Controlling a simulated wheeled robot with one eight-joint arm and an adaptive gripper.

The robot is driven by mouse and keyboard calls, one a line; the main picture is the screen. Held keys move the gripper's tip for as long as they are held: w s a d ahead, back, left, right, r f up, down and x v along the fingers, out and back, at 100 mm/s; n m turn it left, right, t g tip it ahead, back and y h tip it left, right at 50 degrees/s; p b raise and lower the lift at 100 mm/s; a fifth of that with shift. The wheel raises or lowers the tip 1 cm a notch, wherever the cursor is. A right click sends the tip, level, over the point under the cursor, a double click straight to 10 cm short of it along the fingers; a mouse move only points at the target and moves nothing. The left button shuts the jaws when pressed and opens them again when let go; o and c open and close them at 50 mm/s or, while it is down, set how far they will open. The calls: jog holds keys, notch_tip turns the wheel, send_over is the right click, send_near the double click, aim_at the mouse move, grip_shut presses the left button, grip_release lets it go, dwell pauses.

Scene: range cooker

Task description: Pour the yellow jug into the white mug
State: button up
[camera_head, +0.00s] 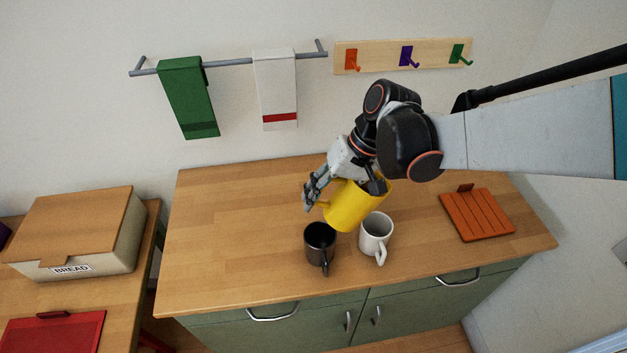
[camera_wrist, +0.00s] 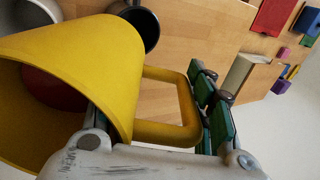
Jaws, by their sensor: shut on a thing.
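The yellow jug (camera_head: 350,207) is held above the counter by my gripper (camera_head: 313,192), which is shut on its handle. In the wrist view the jug (camera_wrist: 105,60) fills the left side, with its open mouth towards the lower left and something dark red inside. The gripper's green-padded fingers (camera_wrist: 210,110) are at the handle there. The white mug (camera_head: 376,236) stands upright on the counter, just below and right of the jug in the head view. It shows partly at the upper left of the wrist view (camera_wrist: 38,12). How far the jug tilts is hard to tell.
A black mug (camera_head: 320,243) stands close to the left of the white mug. An orange slatted board (camera_head: 477,215) lies on the right of the wooden counter (camera_head: 220,235). A bread box (camera_head: 80,230) is on the separate left counter. Towels and hooks are on the wall.

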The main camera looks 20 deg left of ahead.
jog(key=shift+s+a+r, duration=0.1)
jog(key=shift+s+a, duration=0.15)
jog(key=shift+s, duration=0.25)
jog(key=shift+s+a+r, duration=0.1)
jog(key=shift+s+a, duration=0.15)
jog(key=shift+s, duration=0.25)
jog(key=shift+r, duration=0.15)
jog(key=shift+r+y, duration=0.15)
jog(key=shift+y, duration=0.25)
jog(key=shift+w+r+g+b, duration=0.15)
jog(key=shift+r+g+b, duration=0.05)
jog(key=shift+g+b, duration=0.2)
jog(key=shift+w+d+r+y, duration=0.15)
jog(key=shift+w+r+y, duration=0.05)
jog(key=shift+y, duration=0.4)
jog(key=shift+r+g+y+b, duration=0.3)
jog(key=shift+g+b, duration=0.1)
jog(key=shift+b, duration=0.1)
dwell(0.4)
jog(key=shift+w+d+r+g+y+b, duration=0.15)
jog(key=shift+d+r+g+y+b, duration=0.2)
jog(key=shift+y+b, duration=0.35)
jog(key=shift+w+d+r+g+y+b, duration=0.1)
jog(key=shift+d+r+g+y+b, duration=0.2)
jog(key=shift+y+b, duration=0.4)
dwell(2.0)
